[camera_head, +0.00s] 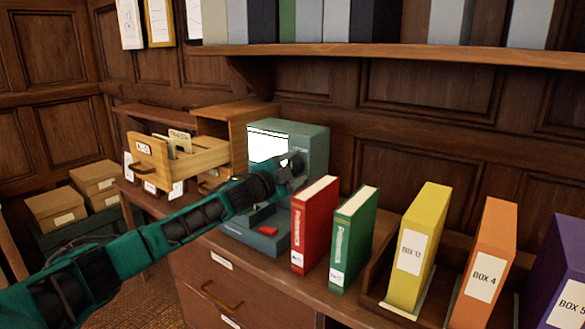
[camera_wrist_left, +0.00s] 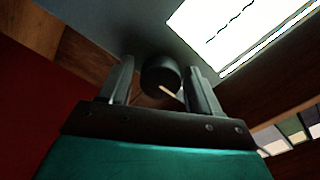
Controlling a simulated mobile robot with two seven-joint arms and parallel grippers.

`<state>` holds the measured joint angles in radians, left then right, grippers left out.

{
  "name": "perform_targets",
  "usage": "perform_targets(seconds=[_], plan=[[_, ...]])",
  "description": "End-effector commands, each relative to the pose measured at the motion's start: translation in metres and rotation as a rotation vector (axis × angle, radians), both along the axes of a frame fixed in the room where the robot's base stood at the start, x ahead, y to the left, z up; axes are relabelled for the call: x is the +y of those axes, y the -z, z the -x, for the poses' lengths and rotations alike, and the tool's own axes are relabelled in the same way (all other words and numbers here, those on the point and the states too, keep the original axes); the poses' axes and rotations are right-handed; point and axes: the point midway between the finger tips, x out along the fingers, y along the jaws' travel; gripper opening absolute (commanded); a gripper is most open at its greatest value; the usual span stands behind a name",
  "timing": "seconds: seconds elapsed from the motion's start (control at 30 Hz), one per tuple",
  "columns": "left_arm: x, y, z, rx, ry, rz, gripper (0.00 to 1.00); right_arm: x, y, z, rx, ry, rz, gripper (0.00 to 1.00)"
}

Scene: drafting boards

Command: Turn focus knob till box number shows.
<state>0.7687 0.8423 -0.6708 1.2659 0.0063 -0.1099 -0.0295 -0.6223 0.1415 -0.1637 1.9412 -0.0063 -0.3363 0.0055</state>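A grey-green reader (camera_head: 312,148) stands on the cabinet top, with a bright white screen (camera_head: 266,146). In the left wrist view the lit screen (camera_wrist_left: 245,30) shows dark wavy lines; I see no number. A round black knob (camera_wrist_left: 160,76) with a pale mark lies between the two fingers of my left gripper (camera_wrist_left: 160,72). The fingers stand on either side of it, with a small gap visible at the left; firm contact cannot be made out. In the head view my left gripper (camera_head: 292,166) is in front of the reader and hides the knob. My right gripper is out of view.
Red (camera_head: 315,225) and green (camera_head: 353,240) books stand right of the reader. Yellow BOX 12 (camera_head: 424,225), orange BOX 4 (camera_head: 488,265) and a purple box (camera_head: 562,265) follow. An open wooden card drawer (camera_head: 205,158) is at left. A shelf (camera_head: 400,52) runs above.

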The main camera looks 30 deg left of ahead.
Motion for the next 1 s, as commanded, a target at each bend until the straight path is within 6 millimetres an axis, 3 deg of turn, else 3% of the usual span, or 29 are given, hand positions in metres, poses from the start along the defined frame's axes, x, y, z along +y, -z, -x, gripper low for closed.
perform_targets(seconds=[0.5,0.57,0.8,1.0], plan=[[0.0001,-0.0004,0.0,0.0,0.0,-0.004,0.15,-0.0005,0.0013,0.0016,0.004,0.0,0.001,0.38],[0.0002,-0.0005,0.0001,-0.002,0.0,-0.029,0.15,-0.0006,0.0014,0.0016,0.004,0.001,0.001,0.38],[0.0002,-0.0009,0.0,-0.033,0.0,-0.414,0.15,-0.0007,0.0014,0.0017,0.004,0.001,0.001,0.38],[0.0,-0.0007,0.0,-0.038,0.0,-0.47,0.15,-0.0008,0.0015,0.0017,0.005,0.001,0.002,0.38]])
